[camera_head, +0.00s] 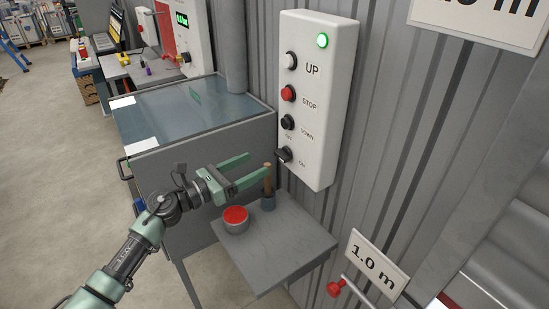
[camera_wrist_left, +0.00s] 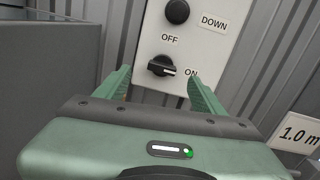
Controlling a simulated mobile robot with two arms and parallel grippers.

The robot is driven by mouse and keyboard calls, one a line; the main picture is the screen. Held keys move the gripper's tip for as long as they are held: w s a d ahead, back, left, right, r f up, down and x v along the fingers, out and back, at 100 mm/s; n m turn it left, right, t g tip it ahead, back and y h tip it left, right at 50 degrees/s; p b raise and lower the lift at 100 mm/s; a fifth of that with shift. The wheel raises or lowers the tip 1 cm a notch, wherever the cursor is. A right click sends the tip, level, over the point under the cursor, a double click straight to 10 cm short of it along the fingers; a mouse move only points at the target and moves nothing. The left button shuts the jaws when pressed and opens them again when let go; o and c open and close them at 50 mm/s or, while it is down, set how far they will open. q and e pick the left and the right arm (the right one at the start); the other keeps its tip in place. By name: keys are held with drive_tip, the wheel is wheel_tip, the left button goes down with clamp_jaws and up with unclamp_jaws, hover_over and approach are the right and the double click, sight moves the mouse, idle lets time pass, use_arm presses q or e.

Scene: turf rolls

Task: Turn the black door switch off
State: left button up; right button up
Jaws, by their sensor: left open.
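The black door switch (camera_head: 284,155) is a rotary knob at the bottom of a white control box (camera_head: 322,90) on the corrugated wall. In the left wrist view the knob (camera_wrist_left: 162,67) shows a pale line pointing right, toward the ON label, with OFF above it. A green lamp (camera_head: 322,40) is lit at the top of the box. My left gripper (camera_head: 254,171) is open and empty, a little left of and below the switch in the head view. In the wrist view the knob shows between its two green fingers, apart from them. My right gripper is not in view.
A small grey table (camera_head: 280,243) below holds a red-topped tin (camera_head: 236,219) and a wooden-handled brush (camera_head: 267,182) near my fingers. A grey cabinet with a glassy top (camera_head: 180,108) stands behind. A 1.0 m sign (camera_head: 374,265) is at lower right.

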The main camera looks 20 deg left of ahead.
sight(279, 156)
use_arm(q)
drive_tip(key=shift+m+g, duration=0.4)
drive_tip(key=shift+m, duration=0.4)
drive_tip(key=p+x, duration=0.2)
drive_tip(key=x, duration=0.4)
drive_tip(key=shift+w+d, duration=0.25)
drive_tip(key=shift+d, duration=0.05)
drive_tip(key=shift+w+d+p, duration=0.3)
drive_tip(key=shift+w+d, duration=0.05)
drive_tip(key=c, duration=1.4)
drive_tip(key=shift+o, duration=0.2)
